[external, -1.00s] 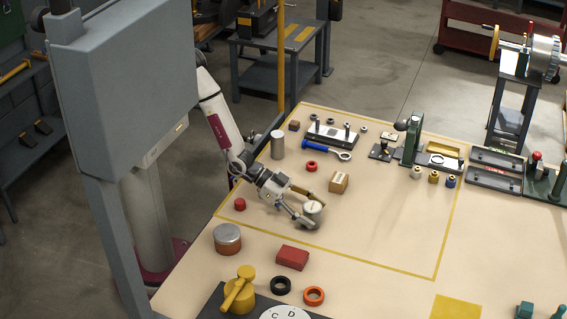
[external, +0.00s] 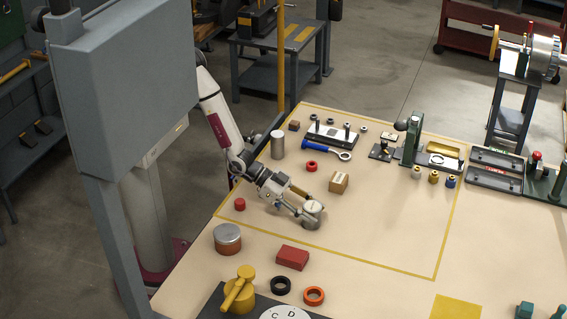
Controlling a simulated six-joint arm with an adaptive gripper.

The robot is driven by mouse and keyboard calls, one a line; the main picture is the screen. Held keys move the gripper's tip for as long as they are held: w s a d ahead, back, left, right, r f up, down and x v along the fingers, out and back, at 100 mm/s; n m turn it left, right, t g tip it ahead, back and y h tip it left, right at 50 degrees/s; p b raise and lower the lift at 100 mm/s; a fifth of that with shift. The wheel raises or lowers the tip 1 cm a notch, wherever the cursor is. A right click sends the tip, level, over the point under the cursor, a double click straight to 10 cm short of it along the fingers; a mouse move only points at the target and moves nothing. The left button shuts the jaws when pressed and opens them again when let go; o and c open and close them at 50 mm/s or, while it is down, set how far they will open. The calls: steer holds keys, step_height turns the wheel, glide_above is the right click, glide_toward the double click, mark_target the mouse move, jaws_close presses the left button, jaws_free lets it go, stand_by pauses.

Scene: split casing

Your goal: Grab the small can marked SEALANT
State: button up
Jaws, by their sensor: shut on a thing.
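A small pale can (external: 313,207) with a whitish lid stands on the tan table inside the yellow outline. Its marking is too small to read. My gripper (external: 309,212) is at the can, reaching in from the left, with its fingers shut on the can's sides. The can is upright and appears to be at table level; I cannot tell whether it is lifted. The fingers hide part of its body.
A cardboard box (external: 339,182) stands just behind the can. A red block (external: 292,257) lies in front, and a wide tin (external: 227,238) stands front left. A small red cap (external: 240,204) is left of my gripper. The table right of the can is clear.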

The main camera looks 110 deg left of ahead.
mark_target(312, 206)
steer(key=shift+r, duration=4.95)
